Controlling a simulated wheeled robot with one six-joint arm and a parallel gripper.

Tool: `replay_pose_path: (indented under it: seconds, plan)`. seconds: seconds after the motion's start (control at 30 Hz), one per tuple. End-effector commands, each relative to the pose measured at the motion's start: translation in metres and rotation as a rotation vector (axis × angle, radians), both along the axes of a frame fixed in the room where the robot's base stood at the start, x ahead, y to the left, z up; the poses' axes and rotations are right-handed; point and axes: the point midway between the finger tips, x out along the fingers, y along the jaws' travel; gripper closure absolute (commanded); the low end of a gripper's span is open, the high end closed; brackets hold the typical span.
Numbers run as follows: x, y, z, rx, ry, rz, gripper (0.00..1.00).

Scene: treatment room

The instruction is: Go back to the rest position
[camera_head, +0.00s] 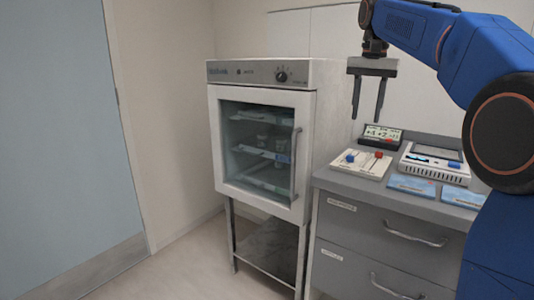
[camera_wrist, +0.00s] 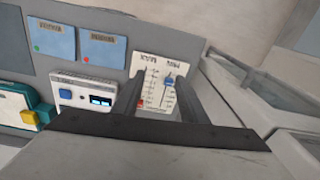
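My gripper (camera_head: 367,117) hangs pointing down above the back of the grey counter in the head view. Its two fingers are apart, and no object shows between them. In the wrist view my gripper (camera_wrist: 160,75) has its fingers spread in front of a white slider panel (camera_wrist: 155,72). The same slider panel (camera_head: 362,165), with a blue and a red knob, lies on the counter below and apart from the fingers. My blue arm reaches in from the right.
A glass-door cabinet (camera_head: 258,83) stands left of the counter (camera_head: 330,179), its door shut. The counter also holds a small display (camera_head: 381,136), a white device with a screen (camera_head: 432,161) and two blue cards (camera_head: 411,186). Floor at left is clear before a blue door (camera_head: 60,130).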

Motion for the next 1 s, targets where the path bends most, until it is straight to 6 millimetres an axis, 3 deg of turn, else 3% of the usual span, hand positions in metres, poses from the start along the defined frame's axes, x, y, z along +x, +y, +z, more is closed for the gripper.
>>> replay_pose_path:
  seconds: [0.17,0.47,0.77,1.0]
  plan:
    - [-0.042,-0.001,-0.014,-0.005,-0.039,0.059,0.61]
    - [-0.117,-0.003,-0.060,-0.019,-0.111,0.168,0.61]
    - [-0.196,-0.005,-0.124,-0.043,-0.183,0.278,0.61]
    - [-0.258,-0.005,-0.189,-0.068,-0.239,0.364,0.61]
